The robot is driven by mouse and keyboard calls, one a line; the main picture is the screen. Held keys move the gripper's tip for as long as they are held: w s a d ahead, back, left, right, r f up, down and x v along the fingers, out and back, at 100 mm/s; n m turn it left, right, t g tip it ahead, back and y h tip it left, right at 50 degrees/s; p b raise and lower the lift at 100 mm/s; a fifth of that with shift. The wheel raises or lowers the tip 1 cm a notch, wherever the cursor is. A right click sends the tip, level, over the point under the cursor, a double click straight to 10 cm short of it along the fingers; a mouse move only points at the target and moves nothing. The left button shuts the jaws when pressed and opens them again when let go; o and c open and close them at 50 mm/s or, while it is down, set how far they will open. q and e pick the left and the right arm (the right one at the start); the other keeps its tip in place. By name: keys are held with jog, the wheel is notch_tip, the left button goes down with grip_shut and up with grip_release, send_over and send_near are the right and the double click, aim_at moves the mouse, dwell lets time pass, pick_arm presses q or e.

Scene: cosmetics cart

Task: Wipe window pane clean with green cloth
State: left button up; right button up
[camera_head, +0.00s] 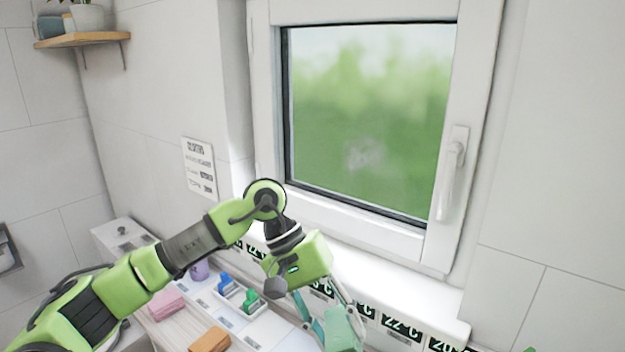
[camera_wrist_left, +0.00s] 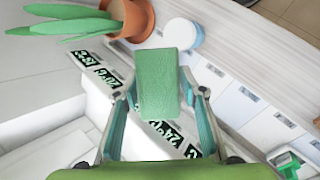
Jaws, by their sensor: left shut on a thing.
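The window pane (camera_head: 370,110) is a green, blurred-looking sheet of glass in a white frame. A pale smudge (camera_head: 365,154) shows on its lower middle. My left gripper (camera_head: 330,322) is below the window, in front of the sill, apart from the glass. It is shut on the green cloth (camera_head: 344,332), a small pad at the bottom of the head view. In the left wrist view the cloth (camera_wrist_left: 157,85) sits between the two fingertips (camera_wrist_left: 158,92). My right gripper is in neither view.
The white sill (camera_head: 400,290) has black number labels along its front. Below are pink (camera_head: 166,304) and orange (camera_head: 210,341) blocks and blue (camera_head: 227,285) and green (camera_head: 250,301) items. A potted plant (camera_wrist_left: 132,18) and white jar (camera_wrist_left: 183,36) stand near the cloth. A handle (camera_head: 452,165) juts from the frame.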

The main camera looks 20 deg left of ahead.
pick_arm(q)
jog(key=w+d+r+n+t+h, duration=0.1)
jog(key=w+d+r+t+h, duration=0.15)
jog(key=w+r, duration=0.3)
jog(key=n+t+h, duration=0.3)
jog(key=n+t, duration=0.1)
jog(key=t, duration=0.7)
send_near(349, 167)
jog(key=s+d, duration=0.1)
jog(key=s, duration=0.2)
jog(key=shift+t, duration=0.25)
jog(key=w+p, duration=0.1)
jog(key=w, duration=0.1)
jog(key=w+d, duration=0.1)
jog(key=w+d+p, duration=0.1)
jog(key=w, duration=0.1)
jog(key=shift+w+d+f+p, duration=0.25)
jog(key=shift+w+f+p, duration=0.05)
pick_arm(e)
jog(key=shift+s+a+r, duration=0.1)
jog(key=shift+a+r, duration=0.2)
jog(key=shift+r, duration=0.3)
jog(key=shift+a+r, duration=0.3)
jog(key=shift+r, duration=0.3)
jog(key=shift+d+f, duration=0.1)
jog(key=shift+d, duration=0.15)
